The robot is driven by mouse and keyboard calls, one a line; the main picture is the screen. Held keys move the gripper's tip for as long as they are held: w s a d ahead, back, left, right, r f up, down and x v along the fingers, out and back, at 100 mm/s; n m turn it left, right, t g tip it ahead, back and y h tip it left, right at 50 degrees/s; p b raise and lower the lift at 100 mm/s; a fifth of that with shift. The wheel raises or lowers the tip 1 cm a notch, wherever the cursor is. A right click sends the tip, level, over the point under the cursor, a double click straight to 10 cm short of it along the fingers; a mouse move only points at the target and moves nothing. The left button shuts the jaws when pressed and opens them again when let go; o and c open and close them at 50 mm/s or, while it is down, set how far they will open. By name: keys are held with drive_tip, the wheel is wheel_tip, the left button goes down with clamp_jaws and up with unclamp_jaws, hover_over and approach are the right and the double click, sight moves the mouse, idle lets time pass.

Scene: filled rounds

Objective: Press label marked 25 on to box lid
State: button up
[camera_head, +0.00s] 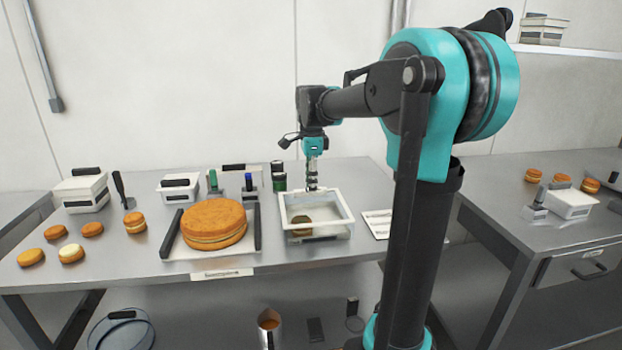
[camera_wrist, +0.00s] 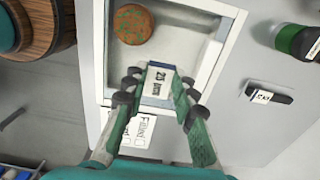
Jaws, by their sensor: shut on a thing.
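My gripper (camera_wrist: 155,98) is shut on a small white label piece (camera_wrist: 158,80) with dark edges. Its print is small and looks like 25 with more text beside it. In the head view my gripper (camera_head: 312,186) points down at the back part of a white-rimmed box (camera_head: 318,236). The box also shows in the wrist view (camera_wrist: 101,50), with the label over its near rim side. One brown round with green specks (camera_wrist: 134,25) shows inside the box. I cannot tell whether a clear lid covers it, or whether the label touches the box.
A large filled round (camera_head: 214,222) sits on a tray left of the box. A printed card (camera_head: 377,224) lies to its right. Dark and green jars (camera_head: 279,180) stand behind. Small rounds (camera_head: 71,253) and a white container (camera_head: 179,187) are farther left.

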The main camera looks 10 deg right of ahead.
sight(311, 206)
drive_tip(key=shift+f, duration=2.05)
drive_tip(key=shift+f, duration=0.35)
drive_tip(key=o, duration=0.8)
drive_tip(key=shift+o, duration=0.6)
drive_tip(key=o, duration=0.3)
drive_tip(key=shift+o, duration=0.2)
drive_tip(key=shift+r, duration=3.5)
